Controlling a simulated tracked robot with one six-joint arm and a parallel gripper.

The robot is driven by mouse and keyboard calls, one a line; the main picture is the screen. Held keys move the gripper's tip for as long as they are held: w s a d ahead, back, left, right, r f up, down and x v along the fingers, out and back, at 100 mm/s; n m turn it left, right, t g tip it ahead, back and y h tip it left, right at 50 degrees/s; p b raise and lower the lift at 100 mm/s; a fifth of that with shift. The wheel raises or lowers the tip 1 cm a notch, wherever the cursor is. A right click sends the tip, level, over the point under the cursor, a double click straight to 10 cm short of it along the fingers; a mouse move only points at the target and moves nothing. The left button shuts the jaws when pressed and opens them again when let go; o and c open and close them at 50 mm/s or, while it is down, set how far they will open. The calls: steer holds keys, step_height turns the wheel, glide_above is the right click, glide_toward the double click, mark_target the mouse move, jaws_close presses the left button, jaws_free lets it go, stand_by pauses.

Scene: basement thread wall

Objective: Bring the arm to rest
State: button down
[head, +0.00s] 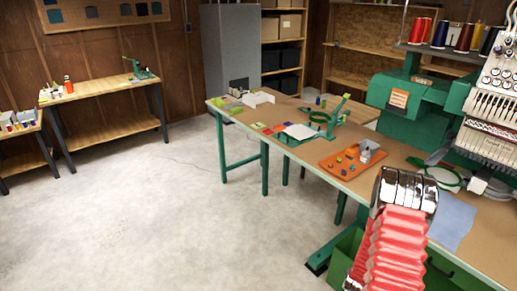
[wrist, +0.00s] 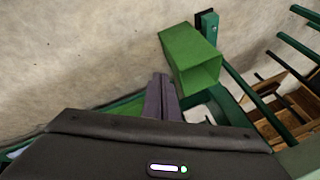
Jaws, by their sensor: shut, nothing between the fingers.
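My gripper (wrist: 160,98) shows in the wrist view, its two dark fingers side by side, shut and empty. A light floor and green parts lie beyond the fingertips. In the head view my arm rises at the lower right, in a red ribbed sleeve with shiny metal rings at its top. It stands in front of the long work table (head: 460,260) and hides part of it. My gripper cannot be made out in the head view.
A green open-ended box (wrist: 190,52) is just beyond the fingers. An orange tray (head: 352,172) with small parts and a blue cloth (head: 452,220) lie on the table. A green embroidery machine (head: 420,115) stands at right. The concrete floor (head: 170,220) at left is clear.

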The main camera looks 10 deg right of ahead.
steer(key=s+a+r+n+g+y, duration=0.15)
steer(key=a+r+n+y, duration=0.35)
steer(key=a+r+n, duration=0.95)
steer(key=s+a+r+n+t, duration=0.1)
steer(key=s+a+r, duration=0.3)
steer(key=a+r, duration=0.3)
steer(key=s+a+r+n+t, duration=0.1)
steer(key=s+a+r, duration=0.3)
steer(key=r, duration=1.1)
steer(key=s+a+r+n+t, duration=0.1)
steer(key=s+a+r+n, duration=0.1)
steer(key=a+r, duration=0.8)
steer(key=v, duration=0.2)
steer(key=shift+s+r, duration=0.2)
steer(key=shift+s, duration=0.25)
steer(key=shift+n+t, duration=0.25)
